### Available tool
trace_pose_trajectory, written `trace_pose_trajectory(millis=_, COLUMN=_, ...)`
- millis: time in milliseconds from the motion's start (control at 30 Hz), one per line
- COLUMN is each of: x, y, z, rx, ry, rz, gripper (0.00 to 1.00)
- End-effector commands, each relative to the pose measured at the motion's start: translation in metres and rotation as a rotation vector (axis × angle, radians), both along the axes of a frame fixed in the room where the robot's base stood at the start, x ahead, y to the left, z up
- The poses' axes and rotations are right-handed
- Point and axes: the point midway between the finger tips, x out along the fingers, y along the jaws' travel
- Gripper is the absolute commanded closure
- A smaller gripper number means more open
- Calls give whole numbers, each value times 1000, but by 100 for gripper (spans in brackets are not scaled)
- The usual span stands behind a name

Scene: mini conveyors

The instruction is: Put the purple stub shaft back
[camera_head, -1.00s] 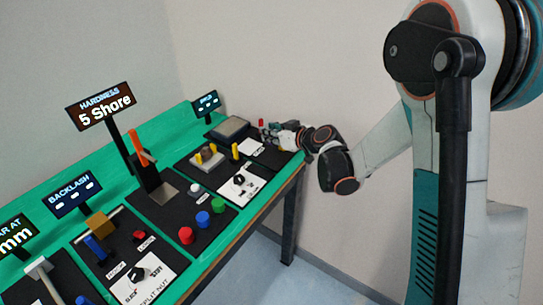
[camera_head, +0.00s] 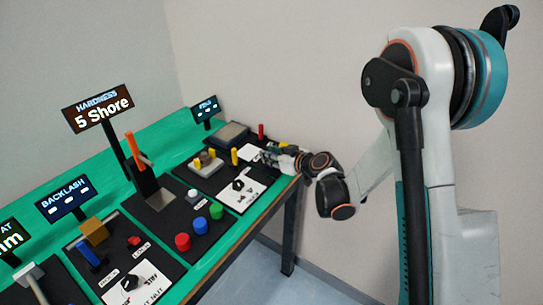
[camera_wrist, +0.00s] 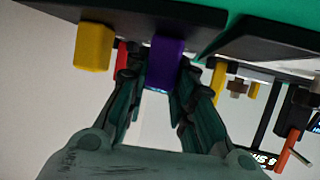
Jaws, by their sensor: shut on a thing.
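The purple stub shaft (camera_wrist: 163,63) is between my gripper's fingers in the wrist view, and my gripper (camera_wrist: 160,82) is shut on it. The wrist picture is upside down, with the dark board (camera_wrist: 135,17) along the top. One end of the shaft meets the board's edge in that picture; I cannot tell whether it touches or is seated. In the head view my gripper (camera_head: 266,154) is low over the right end of the green bench (camera_head: 165,157). The shaft cannot be made out there.
A yellow block (camera_wrist: 94,46) and a red piece (camera_wrist: 121,55) are close beside my fingers; another yellow piece (camera_wrist: 216,80) is on the other side. The head view shows a red peg (camera_head: 261,131) behind my gripper, and a hardness tester with an orange lever (camera_head: 138,149).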

Motion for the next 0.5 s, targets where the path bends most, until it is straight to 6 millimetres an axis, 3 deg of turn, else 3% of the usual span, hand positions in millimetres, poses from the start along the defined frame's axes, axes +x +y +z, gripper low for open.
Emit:
trace_pose_trajectory(millis=33, x=0, y=0, z=-2, rx=0, ry=0, rz=0, gripper=100)
trace_pose_trajectory(millis=67, x=0, y=0, z=-1, rx=0, ry=0, rz=0, gripper=70)
trace_pose_trajectory(millis=133, x=0, y=0, z=-1, rx=0, ry=0, rz=0, gripper=57)
trace_pose_trajectory(millis=500, x=0, y=0, z=1, rx=0, ry=0, rz=0, gripper=57)
